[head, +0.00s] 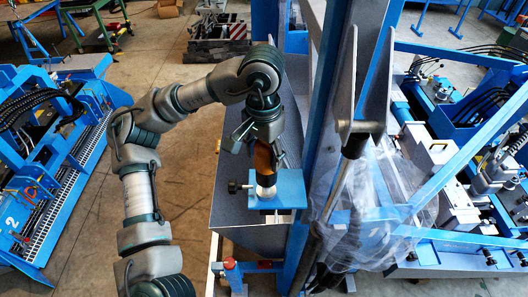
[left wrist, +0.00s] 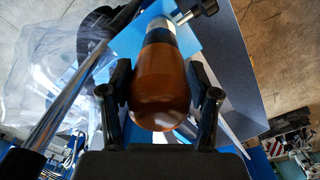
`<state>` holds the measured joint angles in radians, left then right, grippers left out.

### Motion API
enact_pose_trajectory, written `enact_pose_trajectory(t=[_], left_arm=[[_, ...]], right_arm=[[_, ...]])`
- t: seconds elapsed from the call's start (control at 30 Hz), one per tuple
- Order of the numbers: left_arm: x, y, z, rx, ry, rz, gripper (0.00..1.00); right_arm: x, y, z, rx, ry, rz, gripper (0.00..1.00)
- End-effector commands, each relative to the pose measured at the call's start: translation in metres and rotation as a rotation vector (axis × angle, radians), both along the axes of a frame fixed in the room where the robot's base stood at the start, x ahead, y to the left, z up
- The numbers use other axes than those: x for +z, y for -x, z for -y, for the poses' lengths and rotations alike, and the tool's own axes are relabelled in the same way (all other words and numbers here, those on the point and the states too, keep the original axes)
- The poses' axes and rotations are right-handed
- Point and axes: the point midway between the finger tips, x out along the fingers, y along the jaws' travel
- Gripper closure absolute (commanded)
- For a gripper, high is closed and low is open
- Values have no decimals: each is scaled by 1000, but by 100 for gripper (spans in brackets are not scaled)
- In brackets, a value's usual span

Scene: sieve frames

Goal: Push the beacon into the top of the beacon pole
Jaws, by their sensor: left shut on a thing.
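The beacon has an amber dome (head: 264,157) and a dark base. My left gripper (head: 262,143) is shut on the beacon from above, and its dark fingers lie on either side of the dome. In the left wrist view the glossy amber dome (left wrist: 160,88) fills the space between the fingers of the gripper (left wrist: 160,100). The pale top of the beacon pole (head: 266,192) shows directly below the beacon, above a blue bracket plate (head: 293,184). The beacon and pole look roughly in line. I cannot tell how deeply the base sits in the pole. My right gripper is not in view.
A black clamp knob (head: 234,187) sticks out left of the bracket. A blue upright (head: 325,120) and a clear plastic sheet (head: 385,205) stand close on the right. Blue machinery (head: 50,150) is at the far left. Open floor (head: 195,150) shows between.

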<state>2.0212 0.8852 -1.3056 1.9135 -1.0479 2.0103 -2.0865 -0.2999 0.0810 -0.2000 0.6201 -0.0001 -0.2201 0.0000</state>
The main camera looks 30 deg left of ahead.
Motion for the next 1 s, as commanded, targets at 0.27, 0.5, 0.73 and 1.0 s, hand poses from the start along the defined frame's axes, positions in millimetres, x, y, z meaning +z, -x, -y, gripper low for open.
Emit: enact_pose_trajectory(t=[0.27,0.5,0.73,1.0], left_arm=[[-8,0,0,0,1,1,95],[-14,0,0,0,1,1,95],[-19,0,0,0,0,1,95],[-26,0,0,0,0,1,95]], right_arm=[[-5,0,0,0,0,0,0],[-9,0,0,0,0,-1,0],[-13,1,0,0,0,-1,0],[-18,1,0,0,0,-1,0]])
